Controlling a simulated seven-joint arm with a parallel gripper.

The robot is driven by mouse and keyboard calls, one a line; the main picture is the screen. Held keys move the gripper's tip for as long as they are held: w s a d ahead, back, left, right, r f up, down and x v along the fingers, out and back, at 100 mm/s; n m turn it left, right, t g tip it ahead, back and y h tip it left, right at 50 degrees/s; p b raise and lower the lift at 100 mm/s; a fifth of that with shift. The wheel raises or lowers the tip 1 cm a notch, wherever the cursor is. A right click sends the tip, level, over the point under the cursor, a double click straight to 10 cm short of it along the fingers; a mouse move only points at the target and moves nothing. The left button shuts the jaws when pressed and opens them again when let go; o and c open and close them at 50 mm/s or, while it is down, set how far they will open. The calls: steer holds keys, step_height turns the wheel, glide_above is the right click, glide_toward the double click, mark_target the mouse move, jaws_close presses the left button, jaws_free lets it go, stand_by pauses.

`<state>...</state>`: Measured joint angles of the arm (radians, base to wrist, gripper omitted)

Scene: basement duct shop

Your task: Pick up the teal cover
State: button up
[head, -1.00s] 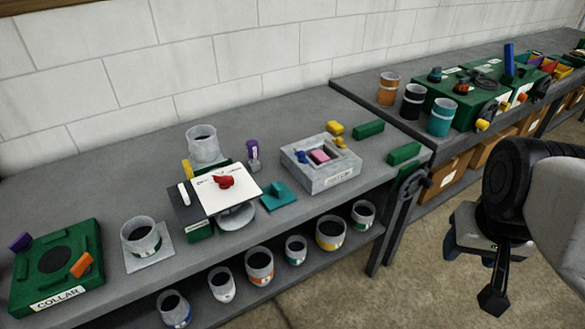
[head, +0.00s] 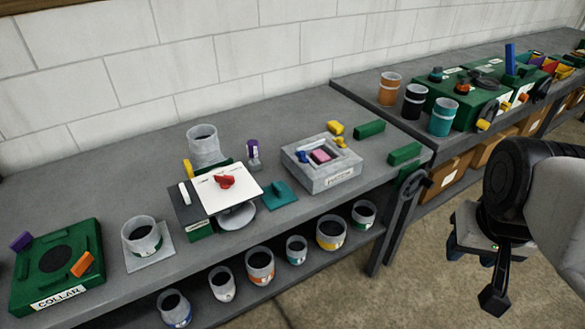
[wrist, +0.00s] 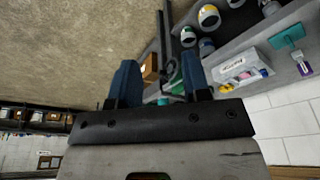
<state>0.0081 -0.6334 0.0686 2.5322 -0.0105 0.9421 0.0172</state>
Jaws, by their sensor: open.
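The teal cover (head: 281,195) is a flat plate with a raised handle. It lies on the grey bench, between the white board with a red piece and the grey box labelled HATCH. It also shows in the wrist view (wrist: 288,38), at the upper right. My gripper (head: 478,270) is at the right of the head view, over the floor and well away from the cover. In the wrist view my gripper (wrist: 158,80) has its two blue fingers apart with nothing between them.
The grey hatch box (head: 322,172) stands right of the cover, and the white board (head: 228,202) with a red piece (head: 224,181) stands left. A purple-topped piece (head: 253,154) is behind. Several pots line the shelf below. Green blocks (head: 404,153) lie near the bench's right end.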

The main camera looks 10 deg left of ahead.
steer(key=w+a+n, duration=0.3)
steer(key=w+a, duration=0.4)
steer(key=w, duration=0.4)
steer(key=n+g, duration=0.3)
steer(key=n, duration=0.3)
glide_above(276, 186)
steer(key=f, duration=1.4)
steer(key=shift+d+f, duration=0.1)
steer(key=shift+d, duration=0.3)
steer(key=shift+a+f, duration=0.3)
steer(key=shift+a, duration=0.2)
steer(key=shift+f, duration=1.25)
